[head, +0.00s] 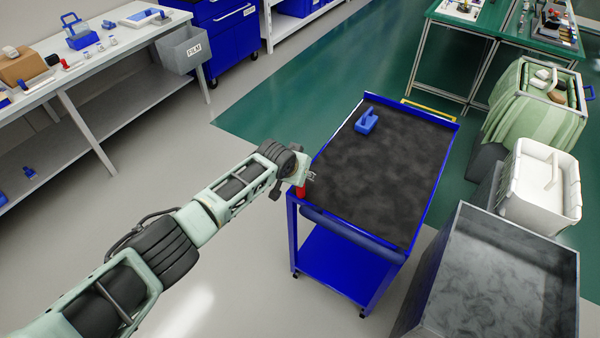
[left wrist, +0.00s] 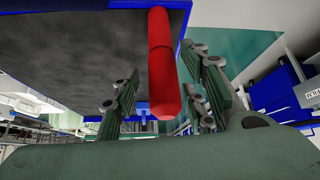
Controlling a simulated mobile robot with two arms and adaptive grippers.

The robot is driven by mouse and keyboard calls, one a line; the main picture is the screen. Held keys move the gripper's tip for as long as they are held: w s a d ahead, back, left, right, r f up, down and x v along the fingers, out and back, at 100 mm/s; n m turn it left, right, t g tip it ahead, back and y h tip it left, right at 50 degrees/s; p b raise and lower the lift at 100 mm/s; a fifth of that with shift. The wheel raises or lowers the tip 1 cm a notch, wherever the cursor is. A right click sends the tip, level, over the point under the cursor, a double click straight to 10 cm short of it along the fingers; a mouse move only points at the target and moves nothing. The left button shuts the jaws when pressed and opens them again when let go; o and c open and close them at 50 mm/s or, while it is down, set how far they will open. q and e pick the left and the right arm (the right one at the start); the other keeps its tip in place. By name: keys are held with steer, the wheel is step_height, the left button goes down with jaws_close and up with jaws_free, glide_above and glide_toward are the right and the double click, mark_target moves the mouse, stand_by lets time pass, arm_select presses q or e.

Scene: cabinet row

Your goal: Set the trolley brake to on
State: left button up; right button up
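The trolley (head: 322,258) is blue with a dark top and a lower shelf. A red brake lever (head: 301,190) is at its near left corner. In the left wrist view the red lever (left wrist: 162,62) is a thick rounded bar. My left gripper (head: 308,178) is at that corner, by the lever. In the left wrist view, the fingers of my left gripper (left wrist: 165,95) are apart, one on each side of the lever. The left finger stands clear of it; the right one is close, and I cannot tell if it touches. My right gripper is not in view.
A blue handled object (head: 367,121) lies on the trolley top. A grey metal bin (head: 450,290), a white tub (head: 530,195) and a green bin (head: 505,120) stand along the right. A white workbench (head: 120,45) stands at the left. The floor between is clear.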

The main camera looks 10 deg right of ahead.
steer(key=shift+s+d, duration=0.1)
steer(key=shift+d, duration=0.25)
arm_select(q)
steer(key=shift+a+r, duration=0.1)
steer(key=shift+v, duration=0.8)
steer(key=v, duration=1)
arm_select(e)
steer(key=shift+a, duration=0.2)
arm_select(q)
steer(key=shift+s, duration=0.1)
